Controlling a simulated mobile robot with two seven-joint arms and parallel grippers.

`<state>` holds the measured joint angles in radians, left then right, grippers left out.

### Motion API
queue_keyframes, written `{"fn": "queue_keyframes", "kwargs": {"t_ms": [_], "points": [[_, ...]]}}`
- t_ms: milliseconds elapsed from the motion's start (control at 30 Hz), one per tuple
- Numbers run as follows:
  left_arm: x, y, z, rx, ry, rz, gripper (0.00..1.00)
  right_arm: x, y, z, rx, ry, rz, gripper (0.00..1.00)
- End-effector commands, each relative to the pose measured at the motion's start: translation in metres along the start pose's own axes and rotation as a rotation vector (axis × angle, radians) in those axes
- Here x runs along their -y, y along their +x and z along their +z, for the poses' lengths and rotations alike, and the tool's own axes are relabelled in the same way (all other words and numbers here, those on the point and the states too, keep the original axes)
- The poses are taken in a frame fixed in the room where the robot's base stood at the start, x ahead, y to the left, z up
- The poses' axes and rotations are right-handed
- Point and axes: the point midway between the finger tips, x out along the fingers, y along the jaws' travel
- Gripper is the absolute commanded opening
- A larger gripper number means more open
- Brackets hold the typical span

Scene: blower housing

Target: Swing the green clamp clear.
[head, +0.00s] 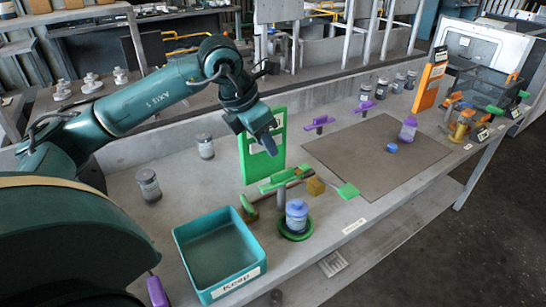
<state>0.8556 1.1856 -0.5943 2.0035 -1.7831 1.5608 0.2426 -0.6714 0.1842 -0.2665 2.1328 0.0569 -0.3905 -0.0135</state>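The green clamp (285,178) stands on the bench near the middle, with a long green bar, a brown block by it and a flat green pad (348,191) at its right end. A jar with a blue lid (297,210) stands upright in a green ring holder (296,234) just below the clamp in the picture. My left gripper (269,146) points down above and behind the clamp, in front of an upright green panel (248,160). It looks apart from the clamp and holds nothing I can make out. Its finger gap is hidden. My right gripper is out of view.
A teal bin (181,238) labelled Keep stands at the front left of the clamp. A brown mat (350,150) lies right, with a purple bottle (408,128) and a blue cap (392,148). Grey jars (149,185) stand at left; more stand along the back.

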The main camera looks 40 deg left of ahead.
Motion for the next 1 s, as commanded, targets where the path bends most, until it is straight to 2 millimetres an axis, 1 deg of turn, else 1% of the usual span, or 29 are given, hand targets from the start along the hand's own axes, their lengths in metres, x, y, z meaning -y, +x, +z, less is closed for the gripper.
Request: {"fn": "queue_keyframes", "kwargs": {"t_ms": [33, 100, 233, 1000], "points": [[0.0, -0.009, 0.001, 0.003, 0.0, 0.001, 0.34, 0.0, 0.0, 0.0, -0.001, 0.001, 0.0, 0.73], [-0.001, -0.017, 0.0, 0.001, -0.001, 0.002, 0.34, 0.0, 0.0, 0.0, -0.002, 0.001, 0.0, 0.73], [0.0, -0.025, 0.0, 0.0, -0.001, 0.0, 0.34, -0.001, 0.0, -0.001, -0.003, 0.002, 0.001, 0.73], [0.0, -0.026, 0.0, -0.001, -0.001, -0.001, 0.34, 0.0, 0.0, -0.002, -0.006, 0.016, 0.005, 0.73]]}}
